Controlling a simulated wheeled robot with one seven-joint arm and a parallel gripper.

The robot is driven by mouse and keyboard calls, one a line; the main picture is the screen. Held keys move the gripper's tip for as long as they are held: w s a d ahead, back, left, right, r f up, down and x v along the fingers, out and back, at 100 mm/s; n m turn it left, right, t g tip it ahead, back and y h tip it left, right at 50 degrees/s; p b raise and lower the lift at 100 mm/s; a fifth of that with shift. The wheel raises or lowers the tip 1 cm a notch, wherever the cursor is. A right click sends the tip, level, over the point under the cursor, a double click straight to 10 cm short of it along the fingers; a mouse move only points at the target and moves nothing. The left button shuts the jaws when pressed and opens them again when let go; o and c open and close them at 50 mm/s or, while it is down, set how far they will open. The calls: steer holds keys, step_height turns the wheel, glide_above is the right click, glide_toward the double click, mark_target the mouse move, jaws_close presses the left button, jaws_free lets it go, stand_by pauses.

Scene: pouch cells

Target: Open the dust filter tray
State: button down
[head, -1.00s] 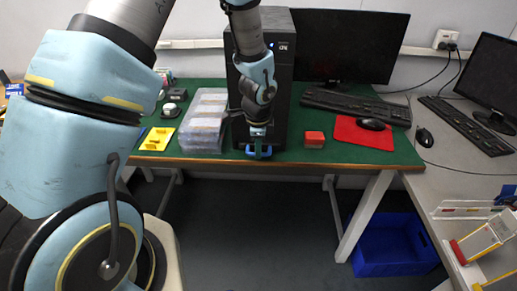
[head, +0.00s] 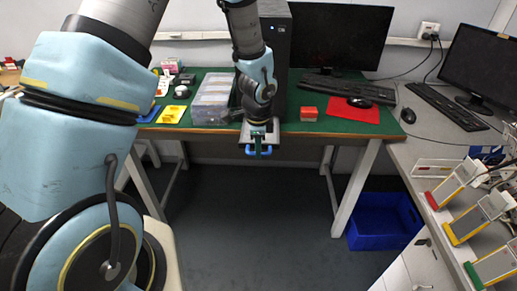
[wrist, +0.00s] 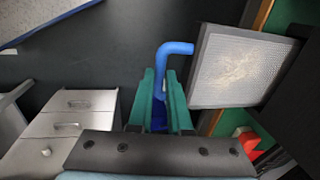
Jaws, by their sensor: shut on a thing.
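The dust filter tray (wrist: 243,66) is a dark frame around pale mesh. It sticks out from the bottom front of the black computer tower (head: 277,65). In the head view, part of the tray (head: 272,131) shows as a light strip past the desk's front edge. A blue handle (wrist: 174,49) is on its front. My gripper (wrist: 166,85), with green fingers, is shut on the handle. In the head view my gripper (head: 258,148) hangs in front of the desk edge, with blue handle ends on both sides. Its wrist hides part of the tray.
Clear plastic boxes (head: 210,103) stand left of the tower. A red block (head: 308,114) and a red mat (head: 340,112) with a mouse lie to its right. A blue crate (head: 383,222) is on the floor below.

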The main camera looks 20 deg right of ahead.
steer(key=c, duration=0.8)
jaws_free()
steer(key=shift+c, duration=0.2)
step_height(320, 180, up, 11)
steer(key=s, duration=0.1)
steer(key=shift+s+a+f+b, duration=0.15)
steer(key=shift+s+a+b, duration=0.2)
steer(key=shift+a+b, duration=0.1)
steer(key=s+a+r+n, duration=0.1)
steer(key=a+r+n, duration=0.1)
steer(key=a+n, duration=0.9)
steer(key=s+a+r+n, duration=0.1)
steer(key=a+r+n, duration=0.1)
steer(key=a+n, duration=0.8)
steer(key=a, duration=0.8)
steer(key=shift+s+r+n+y, duration=0.2)
steer(key=shift+n+y, duration=0.1)
steer(key=shift+n, duration=0.1)
